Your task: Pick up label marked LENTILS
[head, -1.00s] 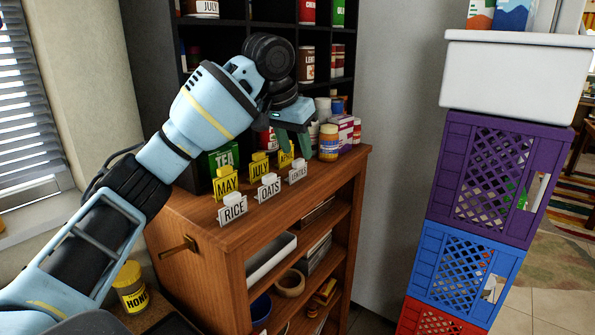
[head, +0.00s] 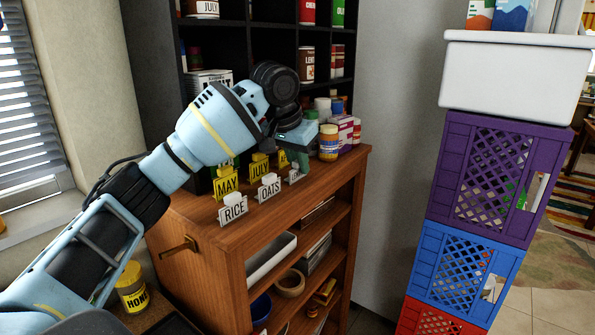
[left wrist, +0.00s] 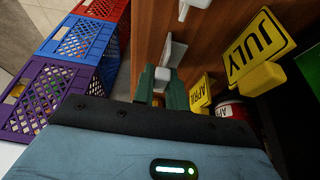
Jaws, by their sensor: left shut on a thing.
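The white LENTILS label (head: 294,177) stands at the right end of the front row on the wooden cabinet top, its face largely covered by my left gripper (head: 303,163). In the left wrist view the label (left wrist: 177,52) shows nearly edge-on. Its white rear block lies between the green fingers of my left gripper (left wrist: 162,88), which are shut on it. The label still appears to be at the cabinet surface; I cannot tell any lift. My right gripper is not in view.
White RICE (head: 233,209) and OATS (head: 269,187) labels stand to the left. Yellow MAY (head: 227,184) and JULY (head: 260,169) labels stand behind, with APRIL (left wrist: 199,95) close beside my fingers. A jar (head: 328,143) stands behind. Stacked crates (head: 487,175) stand at right.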

